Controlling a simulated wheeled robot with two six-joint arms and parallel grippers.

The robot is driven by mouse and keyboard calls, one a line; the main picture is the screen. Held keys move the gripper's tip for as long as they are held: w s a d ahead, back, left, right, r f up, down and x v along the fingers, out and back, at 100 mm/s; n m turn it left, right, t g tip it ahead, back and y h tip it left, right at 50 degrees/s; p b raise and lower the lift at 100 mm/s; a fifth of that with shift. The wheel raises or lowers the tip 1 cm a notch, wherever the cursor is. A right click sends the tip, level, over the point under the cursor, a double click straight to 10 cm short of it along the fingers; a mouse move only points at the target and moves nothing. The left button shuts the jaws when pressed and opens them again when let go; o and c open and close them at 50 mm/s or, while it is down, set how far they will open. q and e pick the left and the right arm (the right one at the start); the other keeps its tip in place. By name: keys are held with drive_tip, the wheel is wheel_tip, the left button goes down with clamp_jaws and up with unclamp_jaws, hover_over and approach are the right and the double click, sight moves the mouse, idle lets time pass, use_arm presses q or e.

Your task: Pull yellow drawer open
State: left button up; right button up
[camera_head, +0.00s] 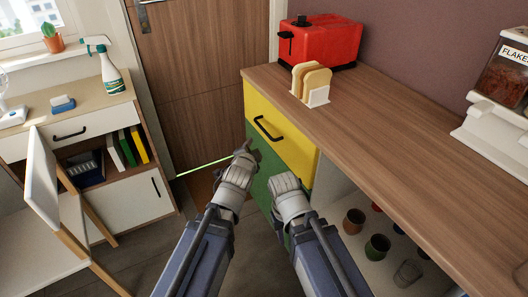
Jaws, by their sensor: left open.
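The yellow drawer (291,145) is at the top of the wooden-topped counter unit and looks closed. Its black bar handle (266,128) sits on the upper part of its front. My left gripper (246,149) is open and empty, just below and left of the handle. It appears apart from the handle. My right gripper (285,180) is in front of the green front below the yellow drawer; its fingers are hidden behind its wrist.
The green front (266,160) lies below the yellow drawer. A red toaster (320,42) and a bread holder (316,96) stand on the counter. Cups (377,246) sit on the open shelf. A chair (42,172) and white cabinet (138,200) stand left.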

sight(264, 130)
use_arm(q)
drive_tip(key=w+d+m+t+h+b, duration=0.1)
drive_tip(key=w+m+b, duration=0.1)
drive_tip(key=w, duration=0.1)
drive_tip(key=w+d+m+t+h+b, duration=0.1)
drive_tip(key=w+m+t+b, duration=0.1)
drive_tip(key=w+b, duration=0.1)
drive_tip(key=w+d+m+t+h+b, duration=0.1)
drive_tip(key=w+m+t+b, duration=0.1)
drive_tip(key=w+b, duration=0.1)
drive_tip(key=shift+d+r, duration=0.1)
drive_tip(key=shift+d, duration=0.15)
drive_tip(key=shift+b, duration=0.3)
use_arm(e)
wheel_tip(264, 130, down, 11)
use_arm(q)
drive_tip(key=shift+c, duration=0.2)
clamp_jaws()
idle(0.9)
